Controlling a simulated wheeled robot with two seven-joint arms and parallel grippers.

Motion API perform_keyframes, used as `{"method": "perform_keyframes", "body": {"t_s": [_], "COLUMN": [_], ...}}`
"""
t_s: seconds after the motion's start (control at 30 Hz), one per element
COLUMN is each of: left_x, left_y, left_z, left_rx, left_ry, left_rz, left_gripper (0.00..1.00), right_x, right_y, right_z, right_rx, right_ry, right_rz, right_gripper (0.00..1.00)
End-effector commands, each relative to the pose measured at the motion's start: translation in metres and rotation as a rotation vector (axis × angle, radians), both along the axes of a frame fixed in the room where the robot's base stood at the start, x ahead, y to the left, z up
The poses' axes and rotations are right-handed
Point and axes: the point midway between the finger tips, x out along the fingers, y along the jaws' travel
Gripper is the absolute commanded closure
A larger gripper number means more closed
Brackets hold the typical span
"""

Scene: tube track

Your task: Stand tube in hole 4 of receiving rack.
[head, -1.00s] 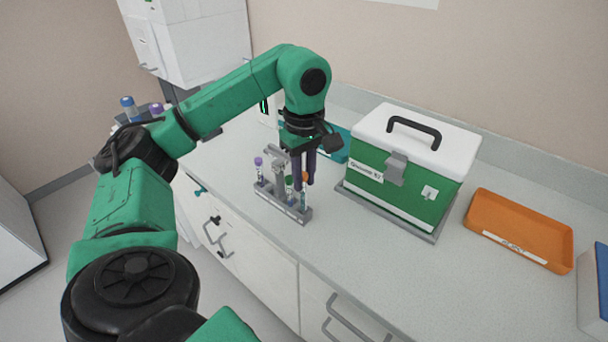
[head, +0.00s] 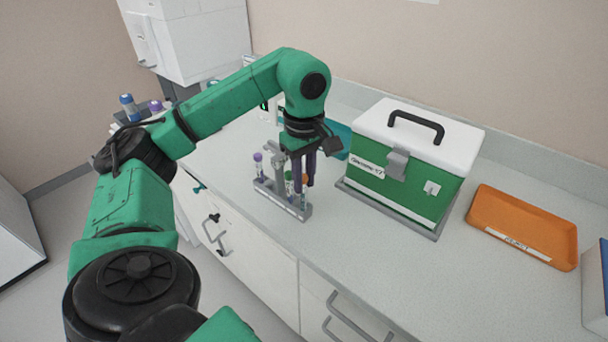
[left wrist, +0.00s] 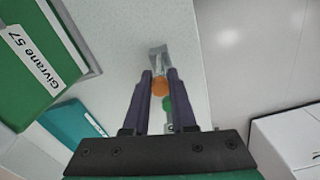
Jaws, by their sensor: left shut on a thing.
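The grey rack (head: 268,189) stands on the bench in the head view, and its end shows in the left wrist view (left wrist: 157,53). My left gripper (head: 304,182) is over the rack's near right end, pointing down. It is shut on the orange-capped tube, whose cap (left wrist: 159,87) sits between the fingertips (left wrist: 160,78) in the left wrist view. The tube looks upright, its lower part at the rack's end; how deep it sits is hidden. A purple-capped tube (head: 258,158) and a green-capped tube (head: 289,177) stand in the rack. My right gripper is out of view.
A green box with a white lid (head: 405,172) stands on a grey base just right of the rack. An orange tray (head: 522,226) lies farther right. A teal item (head: 343,135) lies behind the gripper. The bench front edge is close to the rack.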

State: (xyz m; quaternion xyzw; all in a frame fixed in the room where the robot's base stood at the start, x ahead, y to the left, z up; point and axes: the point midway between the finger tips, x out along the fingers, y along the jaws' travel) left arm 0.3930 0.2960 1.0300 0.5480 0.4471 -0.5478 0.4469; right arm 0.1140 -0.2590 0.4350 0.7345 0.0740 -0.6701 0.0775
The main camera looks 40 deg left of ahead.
Motion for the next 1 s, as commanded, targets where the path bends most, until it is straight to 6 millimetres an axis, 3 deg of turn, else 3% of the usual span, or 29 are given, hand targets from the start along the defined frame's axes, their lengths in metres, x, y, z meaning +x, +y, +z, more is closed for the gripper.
{"method": "perform_keyframes", "body": {"t_s": [0.23,0.27,0.3,0.33,1.0], "left_x": [0.0000,0.0000,0.0000,0.0000,0.0004], "left_y": [0.0001,0.0001,0.0001,0.0001,-0.0003], "left_z": [-0.0003,-0.0003,-0.0003,-0.0003,0.0042], "left_rx": [0.000,0.000,0.000,0.000,0.000], "left_ry": [0.000,0.000,0.000,0.000,-0.001], "left_rz": [0.000,0.000,0.000,0.000,0.000], "left_gripper": [1.00,0.64,0.49,0.41,0.41], "right_x": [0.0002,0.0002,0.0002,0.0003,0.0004], "right_y": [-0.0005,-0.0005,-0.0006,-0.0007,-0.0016], "right_z": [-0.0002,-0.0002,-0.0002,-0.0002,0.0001], "right_rx": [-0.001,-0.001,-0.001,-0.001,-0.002], "right_ry": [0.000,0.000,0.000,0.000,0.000], "right_rz": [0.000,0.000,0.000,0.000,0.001], "right_gripper": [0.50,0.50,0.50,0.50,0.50]}}
